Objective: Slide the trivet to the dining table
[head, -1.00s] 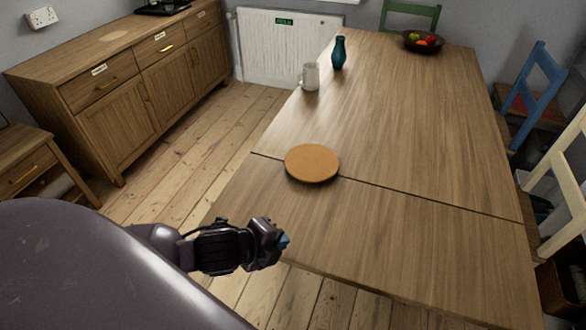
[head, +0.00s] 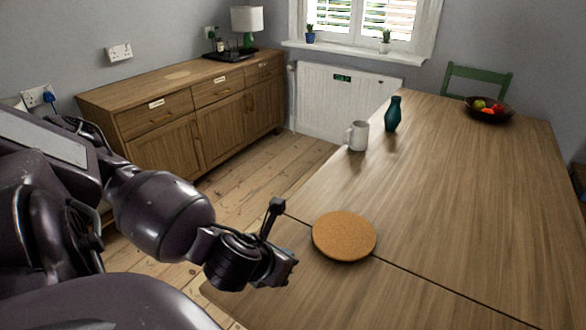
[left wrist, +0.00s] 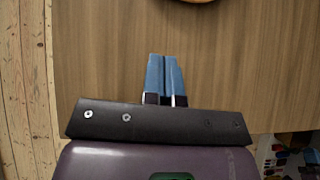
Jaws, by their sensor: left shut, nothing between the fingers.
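A round cork trivet (head: 344,236) lies flat on the wooden dining table (head: 450,190), over the seam between its two table sections and near the left edge. In the left wrist view only a sliver of the trivet's edge (left wrist: 197,1) shows at the top. My left gripper (head: 290,262) is beside the trivet, to its lower left, apart from it. In the left wrist view its blue fingers (left wrist: 164,75) are shut together with nothing between them, above the tabletop (left wrist: 230,60). My right gripper is not in view.
A white mug (head: 358,136), a teal vase (head: 393,114) and a dark fruit bowl (head: 489,111) stand further back on the table. A sideboard (head: 190,120) is at the left. The tabletop right of the trivet is clear.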

